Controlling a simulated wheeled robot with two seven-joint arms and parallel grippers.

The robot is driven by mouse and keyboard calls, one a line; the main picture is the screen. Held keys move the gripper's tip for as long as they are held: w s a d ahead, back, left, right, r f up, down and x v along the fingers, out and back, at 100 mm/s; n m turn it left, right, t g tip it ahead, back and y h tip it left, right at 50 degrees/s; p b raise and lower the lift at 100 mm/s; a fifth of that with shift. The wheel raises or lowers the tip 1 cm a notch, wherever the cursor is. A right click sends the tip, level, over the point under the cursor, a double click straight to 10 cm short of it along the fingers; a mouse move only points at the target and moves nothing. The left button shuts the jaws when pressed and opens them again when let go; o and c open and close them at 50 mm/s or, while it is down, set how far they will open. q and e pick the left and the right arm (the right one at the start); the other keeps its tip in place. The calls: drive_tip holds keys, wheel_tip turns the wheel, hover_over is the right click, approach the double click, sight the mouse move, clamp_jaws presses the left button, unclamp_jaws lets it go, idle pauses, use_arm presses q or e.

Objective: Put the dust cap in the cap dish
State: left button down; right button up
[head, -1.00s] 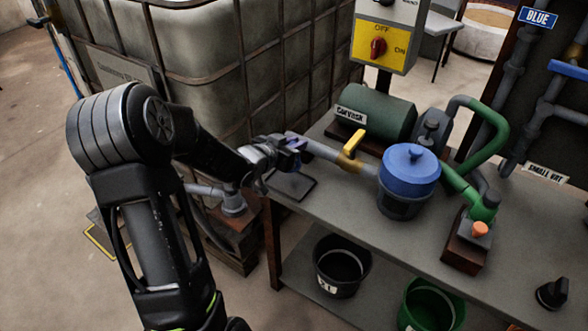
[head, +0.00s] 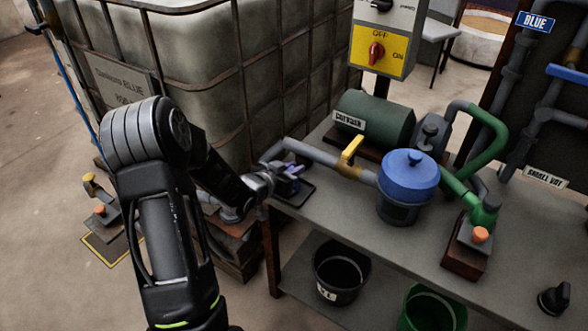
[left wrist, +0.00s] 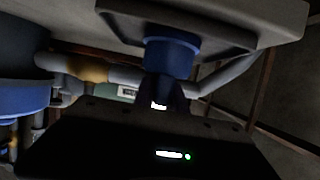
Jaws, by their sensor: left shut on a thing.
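The blue dust cap (left wrist: 170,57) is between the fingers of my left gripper (head: 287,180). In the head view only a small part of the cap (head: 292,169) shows, with the fingers covering most of it. The cap dish (head: 304,194) is a shallow dark tray at the near left corner of the bench. My left gripper is shut on the cap, low over the dish. In the left wrist view the cap is against the dish (left wrist: 120,22) or just above it; I cannot tell whether they touch. My right gripper is not in view.
A grey pipe with a yellow-handled valve (head: 350,155) runs close behind the gripper to a blue-lidded strainer (head: 408,178). A caged tank (head: 210,80) stands behind and left. Black (head: 340,265) and green (head: 432,308) buckets sit on the lower shelf.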

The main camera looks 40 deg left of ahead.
use_arm(q)
drive_tip(key=shift+f, duration=0.1)
drive_tip(key=c, duration=1.8)
unclamp_jaws()
drive_tip(key=shift+f, duration=0.1)
drive_tip(key=o, duration=0.4)
drive_tip(key=shift+o, duration=0.2)
drive_tip(key=shift+r, duration=0.2)
drive_tip(key=shift+s+r, duration=0.1)
drive_tip(key=v, duration=1.1)
drive_tip(key=shift+s+p, duration=0.35)
